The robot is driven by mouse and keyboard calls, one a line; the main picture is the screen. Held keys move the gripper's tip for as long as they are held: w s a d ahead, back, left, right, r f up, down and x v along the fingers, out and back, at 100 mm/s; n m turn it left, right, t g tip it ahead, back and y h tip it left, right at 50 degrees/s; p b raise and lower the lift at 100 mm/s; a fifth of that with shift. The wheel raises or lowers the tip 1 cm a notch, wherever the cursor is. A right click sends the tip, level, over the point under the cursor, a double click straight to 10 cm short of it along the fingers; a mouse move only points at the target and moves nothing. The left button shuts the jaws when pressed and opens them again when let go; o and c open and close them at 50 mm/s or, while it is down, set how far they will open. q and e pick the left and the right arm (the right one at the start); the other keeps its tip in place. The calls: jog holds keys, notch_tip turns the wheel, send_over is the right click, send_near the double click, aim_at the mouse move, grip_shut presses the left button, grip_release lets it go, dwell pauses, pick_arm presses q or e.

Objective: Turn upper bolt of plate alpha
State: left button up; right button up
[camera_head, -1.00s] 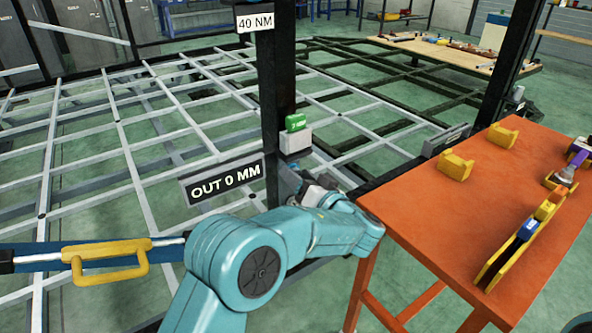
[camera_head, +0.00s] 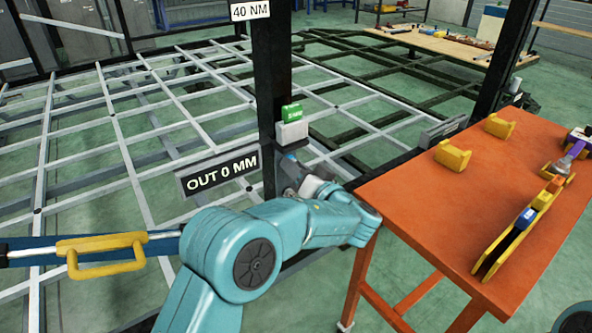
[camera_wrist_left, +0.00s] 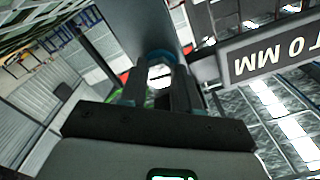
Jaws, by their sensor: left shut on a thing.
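My left gripper (camera_head: 302,182) is at the front of the dark upright post (camera_head: 272,75), just right of the "OUT 0 MM" sign (camera_head: 218,170). In the left wrist view its two fingers (camera_wrist_left: 160,85) are closed around a small round part with a blue rim (camera_wrist_left: 160,58) against the post. Whether this part is the upper bolt itself cannot be told, because the fingers and wrist hide most of it. A grey box with a green top (camera_head: 291,122) sits on the post above the gripper. My right gripper is not in view.
A "40 NM" sign (camera_head: 250,10) is high on the post. An orange table (camera_head: 405,215) stands at the right with yellow holders (camera_head: 453,155) and tools. A bar with a yellow handle (camera_head: 100,250) is at the lower left. A grey lattice frame (camera_head: 90,140) lies behind.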

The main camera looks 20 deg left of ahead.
pick_arm(q)
jog(key=shift+s+f+n+p, duration=0.1)
jog(key=shift+n+p, duration=3.8)
jog(key=shift+n, duration=2.45)
jog(key=shift+f+n+p, duration=0.1)
jog(key=shift+n+p, duration=3.8)
jog(key=shift+n, duration=2.45)
jog(key=shift+m, duration=0.3)
